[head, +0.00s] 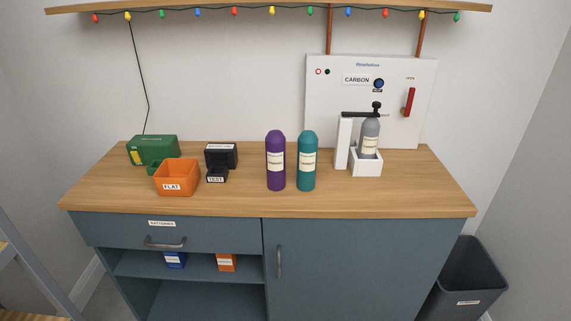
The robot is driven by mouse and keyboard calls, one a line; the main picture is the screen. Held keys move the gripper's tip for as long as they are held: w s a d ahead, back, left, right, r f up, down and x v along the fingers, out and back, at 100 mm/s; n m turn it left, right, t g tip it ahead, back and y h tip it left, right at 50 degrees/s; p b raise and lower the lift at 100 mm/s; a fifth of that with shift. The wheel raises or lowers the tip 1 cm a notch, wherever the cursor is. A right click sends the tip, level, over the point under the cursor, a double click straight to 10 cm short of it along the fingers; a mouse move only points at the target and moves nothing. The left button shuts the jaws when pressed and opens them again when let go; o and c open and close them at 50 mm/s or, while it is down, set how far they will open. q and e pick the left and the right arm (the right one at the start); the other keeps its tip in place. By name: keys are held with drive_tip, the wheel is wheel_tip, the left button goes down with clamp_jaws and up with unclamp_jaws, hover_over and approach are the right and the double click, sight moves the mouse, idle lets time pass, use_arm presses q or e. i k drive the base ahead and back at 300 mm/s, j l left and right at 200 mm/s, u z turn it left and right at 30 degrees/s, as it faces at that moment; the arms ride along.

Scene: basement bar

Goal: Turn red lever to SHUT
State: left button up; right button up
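The red lever (409,102) is on the right part of a white wall panel (325,105) above the counter. The lever stands close to upright, leaning slightly. A small label above it seems to read OPEN; I see no readable SHUT label. The panel also bears a CARBON label, a round blue-black knob (379,83) and small red and dark round marks at its upper left. Neither of my grippers is in view.
A grey bottle (370,137) stands in a white holder (366,165) under a black clamp before the panel. Purple (276,160) and teal (307,161) bottles stand mid-counter (240,202). Orange bin (177,178), green box (152,149) and black holder (221,156) are left. A dark bin (470,279) stands right.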

sight(406, 112)
drive_tip(key=i+l+z, duration=0.25)
drive_tip(key=i+l, duration=0.15)
drive_tip(key=i+l+z, duration=0.25)
drive_tip(key=i, duration=0.25)
drive_tip(key=k+l+z, duration=0.1)
drive_tip(key=l, duration=0.15)
